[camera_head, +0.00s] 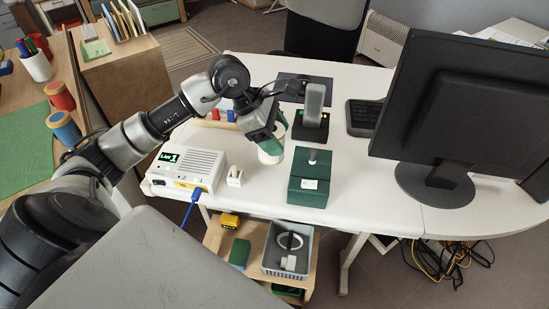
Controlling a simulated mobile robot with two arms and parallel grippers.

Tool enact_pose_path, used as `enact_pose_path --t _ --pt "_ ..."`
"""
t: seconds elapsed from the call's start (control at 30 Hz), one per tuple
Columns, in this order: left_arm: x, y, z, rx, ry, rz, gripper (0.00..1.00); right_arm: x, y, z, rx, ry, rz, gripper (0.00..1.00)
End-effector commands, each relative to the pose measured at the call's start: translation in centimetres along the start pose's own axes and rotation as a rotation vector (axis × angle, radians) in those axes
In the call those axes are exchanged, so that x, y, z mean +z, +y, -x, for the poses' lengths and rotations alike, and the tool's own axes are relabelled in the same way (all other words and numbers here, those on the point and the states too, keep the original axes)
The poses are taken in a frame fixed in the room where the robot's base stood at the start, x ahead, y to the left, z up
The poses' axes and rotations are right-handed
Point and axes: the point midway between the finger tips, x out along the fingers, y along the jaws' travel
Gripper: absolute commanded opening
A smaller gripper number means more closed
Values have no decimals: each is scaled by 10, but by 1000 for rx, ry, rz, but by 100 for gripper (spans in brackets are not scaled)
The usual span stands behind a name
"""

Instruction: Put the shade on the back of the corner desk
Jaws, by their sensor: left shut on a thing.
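My left gripper (264,128) is shut on the shade (271,155), a cream-white open cylinder with green at its side. The gripper covers part of the shade, which is over the left half of the white corner desk (254,200). I cannot tell whether the shade's lower rim touches the desk top. My right gripper is not in view.
A dark green block (309,190) with a white stub stands right of the shade. A grey handset on a black base (311,126), a white device (187,168) and a small white holder (235,177) are near. The monitor (462,105) fills the right side.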

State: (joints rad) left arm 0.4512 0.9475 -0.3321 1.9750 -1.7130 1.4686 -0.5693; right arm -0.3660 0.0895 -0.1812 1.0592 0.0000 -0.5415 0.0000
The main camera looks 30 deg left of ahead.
Motion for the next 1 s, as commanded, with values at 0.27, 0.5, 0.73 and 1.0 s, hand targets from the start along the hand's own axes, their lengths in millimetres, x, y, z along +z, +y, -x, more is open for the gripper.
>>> enact_pose_path --t 0.27,0.5,0.73,1.0 --pt "-15 0 -24 -1 0 -1 38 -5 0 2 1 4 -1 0" --pt "-32 0 -50 -2 0 -1 38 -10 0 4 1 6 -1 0" --pt "-32 0 -50 0 0 -4 38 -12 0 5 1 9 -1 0" --pt "-33 0 -51 -1 1 -3 76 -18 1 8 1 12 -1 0"
